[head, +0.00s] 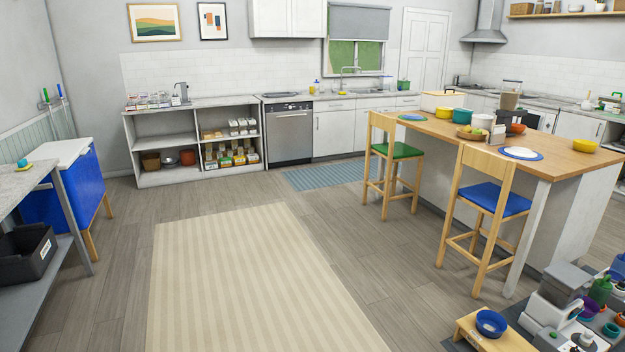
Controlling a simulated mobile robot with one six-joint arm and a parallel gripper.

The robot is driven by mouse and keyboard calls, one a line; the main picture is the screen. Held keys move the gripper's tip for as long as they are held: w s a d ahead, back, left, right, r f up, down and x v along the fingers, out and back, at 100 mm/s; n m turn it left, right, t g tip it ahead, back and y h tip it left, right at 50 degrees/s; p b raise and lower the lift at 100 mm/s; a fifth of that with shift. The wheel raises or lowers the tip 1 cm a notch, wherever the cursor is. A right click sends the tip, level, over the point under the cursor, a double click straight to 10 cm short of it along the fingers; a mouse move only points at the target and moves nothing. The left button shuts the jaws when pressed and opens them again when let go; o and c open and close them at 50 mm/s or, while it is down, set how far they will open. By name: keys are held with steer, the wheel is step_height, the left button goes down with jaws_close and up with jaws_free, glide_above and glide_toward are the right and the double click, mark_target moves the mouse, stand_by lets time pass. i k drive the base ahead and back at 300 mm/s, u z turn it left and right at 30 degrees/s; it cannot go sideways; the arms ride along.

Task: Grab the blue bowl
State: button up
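A blue bowl (491,322) sits in the top of a low wooden stand (516,342) at the bottom right of the head view. The bowl looks upright and its inside shows. The lower part of the stand is cut off by the picture edge. My gripper is not in this view.
A white and grey appliance (556,298) and several small coloured items crowd a dark mat just right of the stand. A wooden-topped island (560,150) with a blue-seated stool (494,197) stands behind. A striped rug (245,285) and open floor lie left of the stand.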

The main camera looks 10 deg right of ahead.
mark_target(490, 323)
steer(key=u, duration=0.2)
steer(key=i, duration=1.55)
steer(key=z, duration=0.35)
steer(key=i, duration=0.75)
steer(key=z, duration=0.75)
steer(key=i, duration=0.55)
steer(key=z, duration=0.8)
steer(key=i, duration=0.6)
steer(key=z, duration=0.3)
